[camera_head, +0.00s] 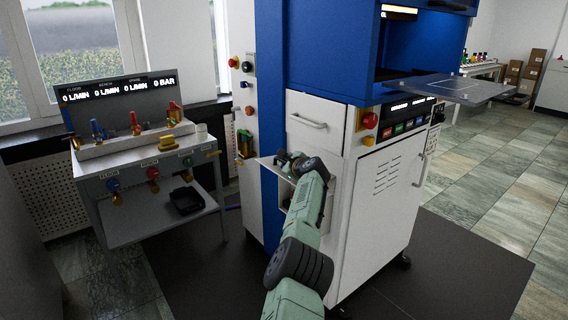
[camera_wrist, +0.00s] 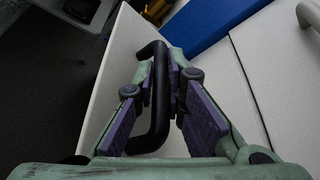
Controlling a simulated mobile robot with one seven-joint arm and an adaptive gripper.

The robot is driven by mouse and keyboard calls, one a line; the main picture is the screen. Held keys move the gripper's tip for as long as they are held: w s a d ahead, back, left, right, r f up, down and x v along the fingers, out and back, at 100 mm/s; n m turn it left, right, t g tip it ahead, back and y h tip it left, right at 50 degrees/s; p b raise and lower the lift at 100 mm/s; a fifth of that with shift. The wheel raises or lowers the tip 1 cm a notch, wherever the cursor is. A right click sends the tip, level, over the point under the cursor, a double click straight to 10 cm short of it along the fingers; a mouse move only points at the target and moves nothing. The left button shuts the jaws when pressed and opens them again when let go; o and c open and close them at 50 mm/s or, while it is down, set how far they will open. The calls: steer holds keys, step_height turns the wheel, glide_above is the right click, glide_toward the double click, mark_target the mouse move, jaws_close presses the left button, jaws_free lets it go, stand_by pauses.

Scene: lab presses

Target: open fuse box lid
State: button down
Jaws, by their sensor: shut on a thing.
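The fuse box lid is a pale panel with a black bar handle (camera_wrist: 156,115), seen close up in the wrist view. The lid's pale face (camera_wrist: 118,60) lies behind the handle. In the head view the lid (camera_head: 266,162) juts out to the left from the front of the white and blue machine, and looks partly open. A recess (camera_head: 286,190) shows below and beside it. My gripper (camera_wrist: 164,85) has its purple-padded fingers on both sides of the handle and is shut on it. In the head view my gripper (camera_head: 291,160) and forearm hide much of the lid and recess.
A grey bench (camera_head: 140,190) with gauges, valves and a black tray (camera_head: 187,200) stands at the left. A drawer handle (camera_head: 308,122) is just above my gripper. A grey shelf (camera_head: 450,88) sticks out at the upper right. Dark mat surrounds the machine.

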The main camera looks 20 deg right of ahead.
steer(key=shift+d, duration=0.1)
steer(key=c, duration=1.9)
jaws_free()
steer(key=shift+f, duration=0.15)
steer(key=shift+s, duration=0.1)
steer(key=shift+s+d, duration=0.15)
steer(key=shift+s, duration=0.05)
steer(key=shift+v, duration=0.8)
steer(key=v, duration=0.9)
steer(key=shift+s+a+r, duration=0.25)
steer(key=shift+s, duration=0.1)
